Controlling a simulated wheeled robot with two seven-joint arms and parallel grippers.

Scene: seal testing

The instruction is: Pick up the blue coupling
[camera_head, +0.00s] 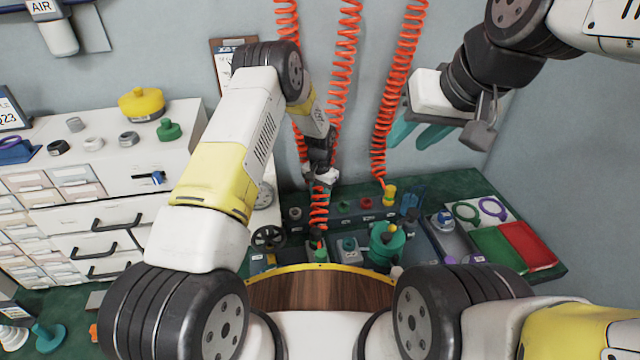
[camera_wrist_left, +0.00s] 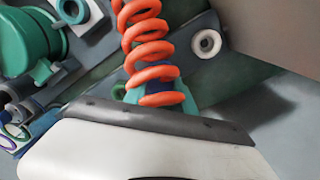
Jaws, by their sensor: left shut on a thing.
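In the head view, my left gripper (camera_head: 322,176) is at the end of my bent left arm, above the back of the bench, beside the hanging orange coils. In the left wrist view, the teal fingers of this gripper (camera_wrist_left: 162,98) are shut on a small blue part, which I take to be the blue coupling (camera_wrist_left: 174,72). An orange coiled hose (camera_wrist_left: 150,50) passes in front and hides most of it. My right gripper (camera_head: 420,133) is raised at the upper right, with its teal fingers apart and nothing seen between them.
Orange coiled hoses (camera_head: 386,90) hang in front of the wall. A yellow coupling (camera_head: 389,194) ends the right one. A green pot-like device (camera_head: 386,243) stands on the bench. Green and red trays (camera_head: 527,246) lie at the right. A white drawer cabinet (camera_head: 100,165) stands at the left.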

